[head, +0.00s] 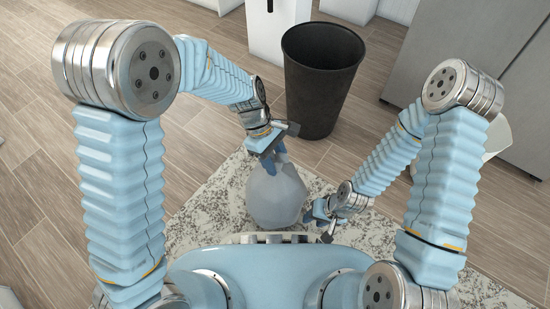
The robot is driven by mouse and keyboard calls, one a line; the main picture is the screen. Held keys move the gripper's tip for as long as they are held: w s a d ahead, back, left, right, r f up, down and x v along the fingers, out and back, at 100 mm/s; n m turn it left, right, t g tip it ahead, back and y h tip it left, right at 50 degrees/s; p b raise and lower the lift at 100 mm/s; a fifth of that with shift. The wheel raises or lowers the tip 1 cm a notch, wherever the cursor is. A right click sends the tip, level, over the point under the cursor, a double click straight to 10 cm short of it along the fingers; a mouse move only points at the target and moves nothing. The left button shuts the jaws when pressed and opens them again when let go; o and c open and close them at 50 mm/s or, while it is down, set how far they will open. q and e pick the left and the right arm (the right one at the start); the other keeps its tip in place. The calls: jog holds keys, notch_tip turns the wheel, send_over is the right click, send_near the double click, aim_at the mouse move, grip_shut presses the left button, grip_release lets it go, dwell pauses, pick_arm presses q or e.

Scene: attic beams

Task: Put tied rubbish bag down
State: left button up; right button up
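The tied rubbish bag (276,197) is a pale grey, rounded bag in the middle of the head view, in front of my body. My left gripper (271,154) is at the top of the bag and appears shut on its neck; the fingers partly hide the knot. The bag hangs below it, over or on the speckled rug; I cannot tell whether its underside touches. My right gripper (309,216) is low, close beside the bag's right side. Whether it touches the bag, and how far its fingers are apart, is unclear.
A tall dark bin (320,85) stands on the wood floor just beyond the bag. A speckled grey-white rug (215,205) lies beneath. A white container (497,135) is partly hidden behind my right arm. Grey cabinets (440,50) stand at the back right. Floor at left is clear.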

pick_arm(q)
jog(key=o, duration=0.4)
jog(key=shift+r, duration=0.35)
jog(key=p+v, duration=0.4)
jog(key=v, duration=0.7)
jog(key=shift+a+r, duration=0.2)
jog(key=shift+r, duration=0.1)
jog(key=shift+w, duration=0.15)
